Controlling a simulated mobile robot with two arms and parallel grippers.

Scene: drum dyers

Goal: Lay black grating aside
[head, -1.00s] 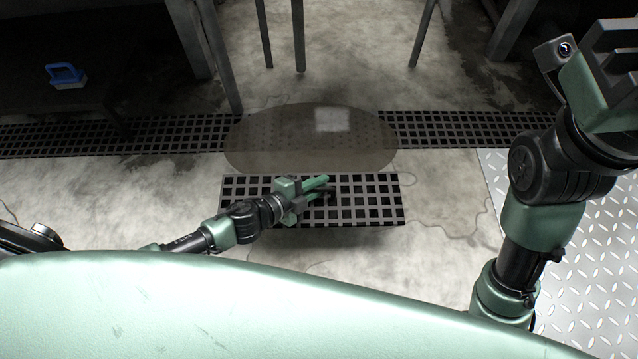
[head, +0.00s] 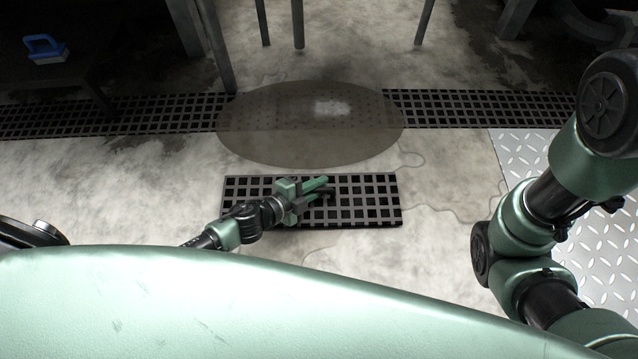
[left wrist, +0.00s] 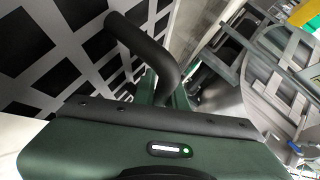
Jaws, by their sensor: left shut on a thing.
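The black grating (head: 365,207), a rectangular panel of square holes, lies roughly flat in front of my base in the head view. My left gripper (head: 320,189) is over its middle and is shut on it. In the left wrist view the grating (left wrist: 50,48) fills the upper left, with a dark curved bar (left wrist: 152,48) in front of the gripper body. The exact grip is hard to see. Whether the grating touches the floor or hangs just above it, I cannot tell. My right arm is at the right, its gripper out of the picture.
A translucent brownish round patch (head: 300,145) lies just beyond the grating, over a floor drain strip (head: 470,106). A blue-handled brush (head: 46,48) rests on a dark surface at the upper left. Metal tread plate (head: 525,150) is at the right. Concrete left of the grating is clear.

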